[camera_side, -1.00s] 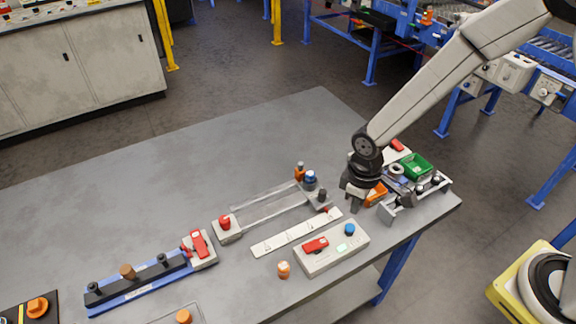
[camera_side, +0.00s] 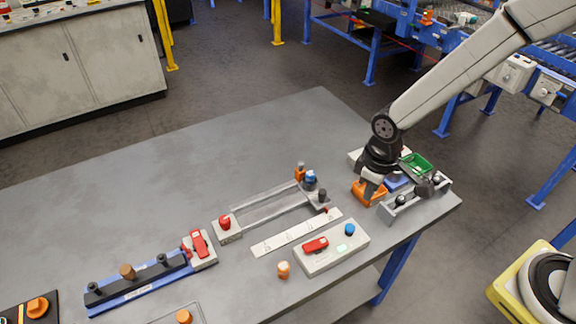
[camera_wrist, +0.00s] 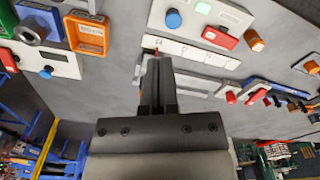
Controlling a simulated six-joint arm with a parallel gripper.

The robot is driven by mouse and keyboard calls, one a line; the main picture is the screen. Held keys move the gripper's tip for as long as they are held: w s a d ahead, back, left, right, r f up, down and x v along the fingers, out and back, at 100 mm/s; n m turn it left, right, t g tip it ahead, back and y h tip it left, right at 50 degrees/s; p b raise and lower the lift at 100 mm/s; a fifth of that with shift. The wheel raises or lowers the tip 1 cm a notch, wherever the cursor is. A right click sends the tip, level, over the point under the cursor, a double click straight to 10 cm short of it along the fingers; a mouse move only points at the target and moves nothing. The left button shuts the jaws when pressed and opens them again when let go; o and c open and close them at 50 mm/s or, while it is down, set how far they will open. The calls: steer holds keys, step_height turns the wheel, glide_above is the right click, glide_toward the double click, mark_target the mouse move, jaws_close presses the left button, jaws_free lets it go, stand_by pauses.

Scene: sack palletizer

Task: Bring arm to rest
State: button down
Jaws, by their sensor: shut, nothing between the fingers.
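The wrist view also shows the orange bin (camera_wrist: 87,36) at the upper left, beside my gripper. I cannot tell from the side view how high the gripper is above the table.
A green bin (camera_side: 415,163) and a grey rack (camera_side: 408,203) stand close to my gripper. A control box (camera_side: 330,250) with a red switch and blue button is nearby, beside a white strip (camera_side: 290,234). The table's (camera_side: 240,150) back part is clear.

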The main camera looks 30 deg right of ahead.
steer(key=s+d+r+m+t, duration=0.2)
steer(key=s+d+r+m, duration=0.3)
steer(key=d, duration=0.4)
steer(key=shift+s+r, duration=0.15)
steer(key=shift+s, duration=0.55)
steer(key=shift+d, duration=0.1)
